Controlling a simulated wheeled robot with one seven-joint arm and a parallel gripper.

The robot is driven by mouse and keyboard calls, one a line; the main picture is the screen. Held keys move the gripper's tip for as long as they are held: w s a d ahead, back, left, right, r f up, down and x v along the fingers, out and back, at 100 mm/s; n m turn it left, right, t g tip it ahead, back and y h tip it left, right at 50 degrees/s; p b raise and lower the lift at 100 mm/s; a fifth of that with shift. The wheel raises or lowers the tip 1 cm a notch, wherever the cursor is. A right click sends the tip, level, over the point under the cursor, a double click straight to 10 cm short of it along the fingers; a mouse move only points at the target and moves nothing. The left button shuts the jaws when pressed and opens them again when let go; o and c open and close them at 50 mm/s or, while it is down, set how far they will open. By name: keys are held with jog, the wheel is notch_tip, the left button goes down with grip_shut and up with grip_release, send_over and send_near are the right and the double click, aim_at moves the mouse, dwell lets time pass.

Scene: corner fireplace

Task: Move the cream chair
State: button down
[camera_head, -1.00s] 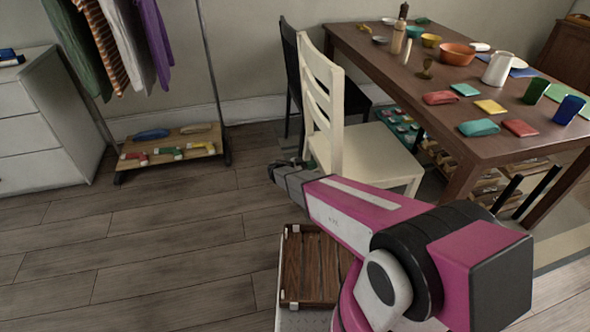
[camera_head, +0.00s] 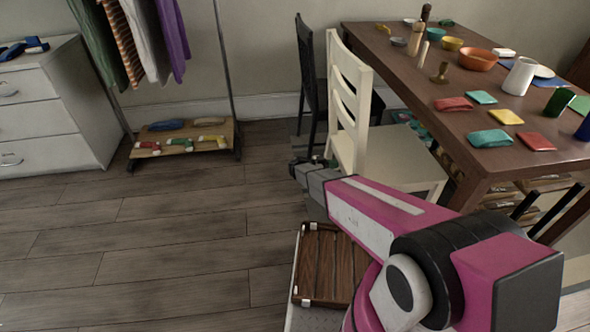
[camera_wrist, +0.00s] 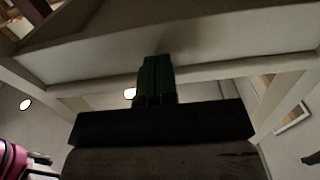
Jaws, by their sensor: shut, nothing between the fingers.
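The cream chair (camera_head: 402,164) stands upright at the near left side of the wooden table (camera_head: 452,140). Its tall slatted back faces left and its seat reaches toward the table. My gripper (camera_head: 302,166) is low, in front of and just left of the chair back in the head view. It is shut and empty. My arm hides part of the chair's lower legs. In the wrist view my gripper (camera_wrist: 155,72) has its dark fingers together, with pale chair-coloured bars behind them. Whether the fingers touch the chair is unclear.
A black chair (camera_head: 309,85) stands behind the cream one. A clothes rack with a low shelf (camera_head: 187,140) and a white dresser (camera_head: 52,110) stand at the left. A slatted wooden crate (camera_head: 327,265) lies below my arm. The floor (camera_head: 170,235) to the left is clear.

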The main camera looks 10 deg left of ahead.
jog(key=v, duration=1)
dwell(0.3)
